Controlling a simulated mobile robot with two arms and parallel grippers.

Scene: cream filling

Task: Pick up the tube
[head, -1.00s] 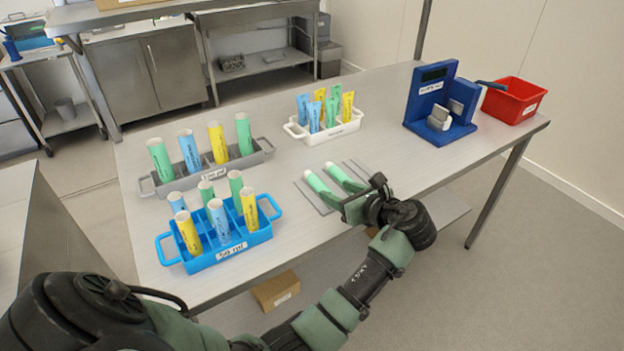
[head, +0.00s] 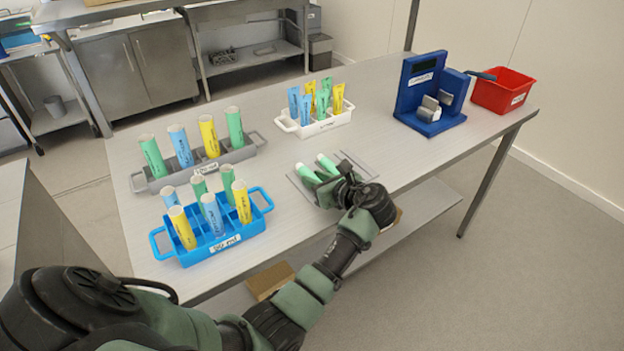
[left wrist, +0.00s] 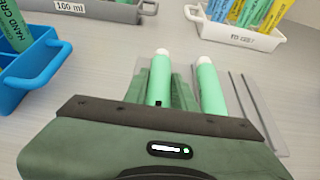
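Two green tubes with white caps lie side by side on a thin grey plate (head: 357,162): a left tube (head: 308,172) and a right tube (head: 327,162). They show in the left wrist view as the left tube (left wrist: 160,75) and the right tube (left wrist: 210,88). My left gripper (left wrist: 161,90) is low over the plate, with its green fingers on either side of the left tube. The fingers look close to its sides, but I cannot tell whether they grip it. The tubes' near ends are hidden by my gripper. My right gripper is out of view.
A blue rack (head: 205,253) and a grey rack (head: 142,184) with upright tubes stand left. A white bin (head: 318,127) of tubes is behind the plate. A blue scale-like device (head: 420,85) and red bin (head: 502,95) stand back right. The table's front edge is near my arm.

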